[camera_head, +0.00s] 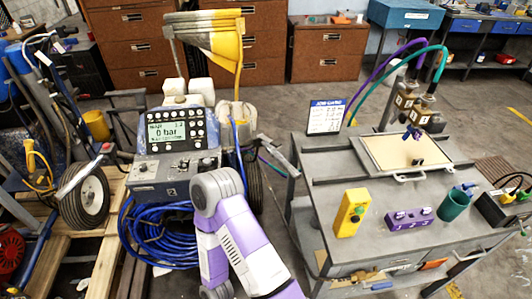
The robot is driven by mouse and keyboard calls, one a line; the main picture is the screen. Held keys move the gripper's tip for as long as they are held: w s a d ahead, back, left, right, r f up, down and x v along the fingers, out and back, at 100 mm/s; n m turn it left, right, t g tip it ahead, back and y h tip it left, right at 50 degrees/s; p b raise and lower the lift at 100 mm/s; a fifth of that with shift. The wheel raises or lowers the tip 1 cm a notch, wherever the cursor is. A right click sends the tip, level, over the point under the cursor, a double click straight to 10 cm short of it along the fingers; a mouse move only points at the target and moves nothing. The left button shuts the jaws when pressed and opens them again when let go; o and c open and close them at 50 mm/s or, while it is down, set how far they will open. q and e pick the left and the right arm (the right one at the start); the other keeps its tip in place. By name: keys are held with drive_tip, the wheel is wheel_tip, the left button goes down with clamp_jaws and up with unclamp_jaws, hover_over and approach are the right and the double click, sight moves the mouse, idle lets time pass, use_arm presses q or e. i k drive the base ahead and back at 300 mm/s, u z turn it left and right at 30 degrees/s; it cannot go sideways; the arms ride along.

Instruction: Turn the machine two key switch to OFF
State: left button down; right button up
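A line striper stands left of centre, with a grey control box (175,178) below a black panel of round buttons and a lit display (166,133) reading "0 bar". Small dark knobs or switches (183,164) sit on the top of the box. I cannot tell which of them is the key switch, nor how it is set, and no machine number is readable. One of my purple and white arms bends up from the bottom, its upper bend (217,190) in front of the box's lower right side. Neither gripper shows.
Blue hose (150,240) is coiled below the control box.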

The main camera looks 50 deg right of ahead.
sight(207, 162)
drive_tip(key=z, duration=1.25)
drive_tip(key=i, duration=0.7)
drive_tip(key=u, duration=0.6)
